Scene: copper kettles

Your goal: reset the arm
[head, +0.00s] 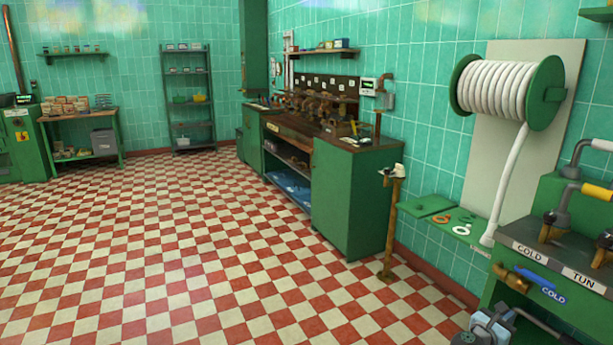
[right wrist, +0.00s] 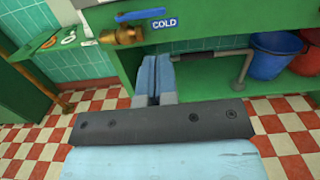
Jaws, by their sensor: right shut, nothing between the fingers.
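My right gripper (head: 490,328) shows at the bottom right edge of the head view, low in front of the green bench with the COLD and TUN labels. In the right wrist view its two blue-grey fingers (right wrist: 154,78) lie together, shut and empty, in front of the bench's lower opening. A brass valve with a blue handle (right wrist: 128,33) is above and to the left of the fingers, apart from them. My left arm and left gripper do not show in either view.
The green bench (head: 535,258) stands close at right. Under it are a blue bucket (right wrist: 275,55) and a grey pipe (right wrist: 242,66). A white hose reel (head: 497,88) hangs on the wall. A brass post (head: 391,225) stands near the green cabinet (head: 346,205). The checkered floor (head: 150,235) is clear.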

